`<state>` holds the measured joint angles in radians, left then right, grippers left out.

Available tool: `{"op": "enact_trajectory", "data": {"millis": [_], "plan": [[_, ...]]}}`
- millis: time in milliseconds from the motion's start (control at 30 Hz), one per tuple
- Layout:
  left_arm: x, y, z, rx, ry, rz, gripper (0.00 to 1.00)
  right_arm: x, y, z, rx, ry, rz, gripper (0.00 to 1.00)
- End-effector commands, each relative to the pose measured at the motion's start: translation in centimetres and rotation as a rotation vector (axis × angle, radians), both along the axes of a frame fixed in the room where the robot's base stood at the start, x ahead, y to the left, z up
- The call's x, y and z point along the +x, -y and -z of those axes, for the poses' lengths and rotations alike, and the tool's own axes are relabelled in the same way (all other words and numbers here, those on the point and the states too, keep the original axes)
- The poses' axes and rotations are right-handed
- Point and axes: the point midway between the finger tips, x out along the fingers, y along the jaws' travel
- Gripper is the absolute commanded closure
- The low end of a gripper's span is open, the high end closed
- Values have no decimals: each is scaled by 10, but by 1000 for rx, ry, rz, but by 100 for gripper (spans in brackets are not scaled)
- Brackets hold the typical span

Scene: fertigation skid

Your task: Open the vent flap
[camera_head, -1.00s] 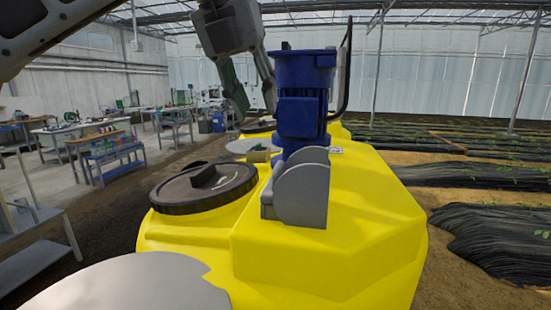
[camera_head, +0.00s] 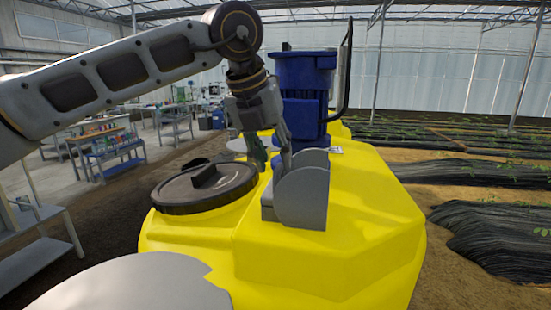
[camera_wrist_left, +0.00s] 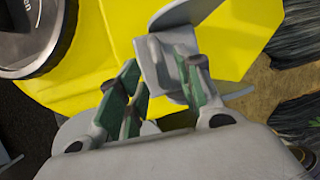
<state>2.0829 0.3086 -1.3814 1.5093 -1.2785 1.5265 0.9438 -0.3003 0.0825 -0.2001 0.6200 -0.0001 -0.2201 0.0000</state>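The vent flap appears to be the grey plate of the grey, round-sided housing (camera_head: 302,195) on the yellow tank (camera_head: 340,245), in front of the blue motor (camera_head: 302,95). In the left wrist view a grey plate (camera_wrist_left: 153,62) stands up from the tank at the fingertips. My left gripper (camera_head: 273,165) is just above and behind the housing's left edge in the head view. Its green-padded fingers (camera_wrist_left: 162,80) are apart, with the plate's edge near the right finger. I cannot tell whether they touch. The flap's hinge is hidden. My right gripper is not in view.
A round black lid (camera_head: 203,187) lies on the tank left of the housing. A dark curved pipe (camera_head: 345,75) rises beside the motor. Workbenches (camera_head: 110,145) stand far left, and dark-covered planting beds (camera_head: 500,240) lie right. Space above the tank's front is free.

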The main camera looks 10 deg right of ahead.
Motion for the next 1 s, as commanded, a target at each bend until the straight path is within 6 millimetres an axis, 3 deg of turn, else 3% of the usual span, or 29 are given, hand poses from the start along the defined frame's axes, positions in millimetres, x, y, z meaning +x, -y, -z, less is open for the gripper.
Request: {"op": "enact_trajectory", "data": {"millis": [233, 600, 867, 1000], "plan": [[5, 6, 17, 0, -1, 0, 65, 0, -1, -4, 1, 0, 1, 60], [6, 7, 20, 0, 0, 0, 65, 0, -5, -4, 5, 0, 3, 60], [6, 7, 19, 0, 0, 0, 98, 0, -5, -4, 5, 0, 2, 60], [6, 7, 19, 0, 0, 0, 100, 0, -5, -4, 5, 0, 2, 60]]}}
